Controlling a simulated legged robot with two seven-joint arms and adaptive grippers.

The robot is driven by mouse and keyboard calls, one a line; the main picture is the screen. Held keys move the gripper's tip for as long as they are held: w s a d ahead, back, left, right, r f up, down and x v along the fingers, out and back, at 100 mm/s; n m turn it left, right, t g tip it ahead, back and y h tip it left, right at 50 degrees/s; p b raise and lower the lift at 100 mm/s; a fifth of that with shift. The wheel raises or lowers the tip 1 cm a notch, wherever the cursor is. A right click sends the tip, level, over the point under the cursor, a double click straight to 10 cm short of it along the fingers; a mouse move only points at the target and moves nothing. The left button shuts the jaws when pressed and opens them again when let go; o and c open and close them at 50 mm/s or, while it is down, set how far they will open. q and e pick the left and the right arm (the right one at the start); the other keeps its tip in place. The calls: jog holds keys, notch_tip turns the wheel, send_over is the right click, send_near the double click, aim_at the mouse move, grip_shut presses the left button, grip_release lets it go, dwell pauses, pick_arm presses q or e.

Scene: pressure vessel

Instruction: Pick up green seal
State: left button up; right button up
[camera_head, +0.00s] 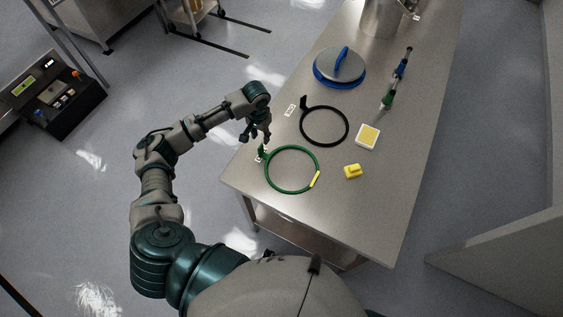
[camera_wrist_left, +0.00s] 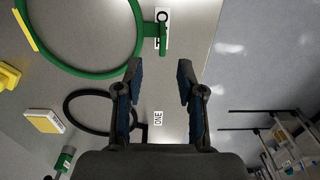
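The green seal (camera_head: 292,170) is a green ring with a small tab and a yellow section, lying flat at the near left of the steel table. In the left wrist view its ring (camera_wrist_left: 82,70) fills the upper left, and its tab (camera_wrist_left: 151,29) lies beyond the fingertips. My left gripper (camera_head: 257,138) is above the table's left edge, close to the tab side of the seal. In the left wrist view the gripper (camera_wrist_left: 159,66) is open, with nothing between its fingers. My right gripper is not in view.
A black ring seal (camera_head: 324,126) lies just behind the green one. A yellow block (camera_head: 353,171), a yellow-topped white box (camera_head: 368,136), a green-and-blue tool (camera_head: 395,80) and a blue-handled lid (camera_head: 340,67) are on the table (camera_head: 335,218). A metal vessel (camera_head: 381,17) stands at the far end.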

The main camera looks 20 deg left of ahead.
aim_at(262, 148)
pick_arm(q)
jog(key=f, duration=0.4)
jog(key=shift+a+f, duration=0.25)
jog(key=shift+f, duration=0.15)
jog(key=f, duration=0.5)
jog(key=shift+w, duration=0.25)
grip_shut()
